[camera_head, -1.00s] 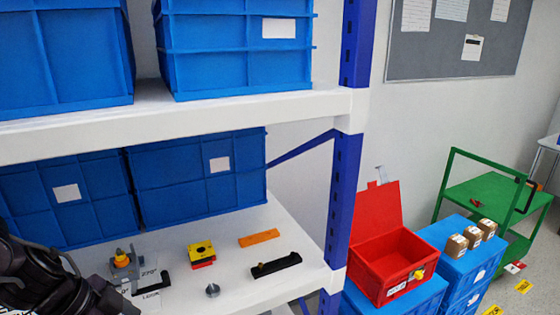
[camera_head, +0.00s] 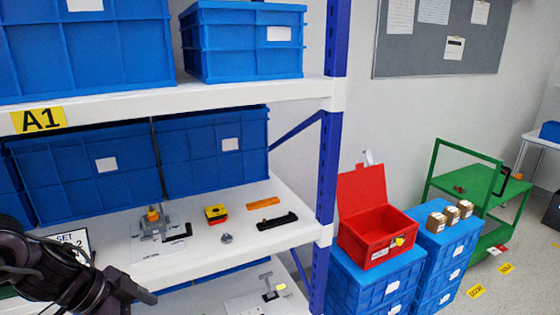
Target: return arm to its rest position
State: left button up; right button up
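The rotary switch (camera_head: 153,220), grey with an orange-yellow knob, stands on the white lower shelf (camera_head: 205,258) at the left, on a printed sheet. My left arm comes in from the lower left in black. Its gripper (camera_head: 142,300) is in front of the shelf, below and left of the switch and apart from it. Only part of the gripper shows, so I cannot tell whether its fingers are open or shut. My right gripper is out of view.
A yellow-red block (camera_head: 216,214), an orange bar (camera_head: 263,203), a black bar (camera_head: 277,221) and a small grey knob (camera_head: 227,238) lie on the shelf. Blue bins (camera_head: 212,152) stand behind. A blue upright (camera_head: 326,180) bounds the right. An open red box (camera_head: 374,238) sits beyond.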

pick_arm(q)
jog(key=w+d+f+n+t+h, duration=0.2)
jog(key=w+f+t+h, duration=0.1)
jog(key=w+f, duration=0.85)
jog(key=a+f+n+t+y, duration=0.1)
jog(key=a+f+n+y, duration=0.15)
jog(key=f, duration=0.85)
jog(key=a+f+n+t+y, duration=0.1)
jog(key=f+n, duration=0.2)
jog(key=f, duration=0.8)
jog(key=s+a+f+n+g+y, duration=0.1)
jog(key=s+f+n+g+y, duration=0.15)
jog(key=s+f, duration=1.55)
jog(key=s+d+f+g+y, duration=0.1)
jog(key=s+f, duration=0.3)
jog(key=s, duration=0.5)
jog(key=s+d+f+g+y, duration=0.1)
jog(key=s+f, duration=0.3)
jog(key=s, duration=0.5)
jog(key=s+d+f+g, duration=0.1)
jog(key=s+f+g, duration=0.1)
jog(key=s, duration=0.7)
jog(key=shift+d+f+n+y, duration=0.2)
jog(key=shift+f+n+y, duration=0.15)
jog(key=shift+f, duration=0.55)
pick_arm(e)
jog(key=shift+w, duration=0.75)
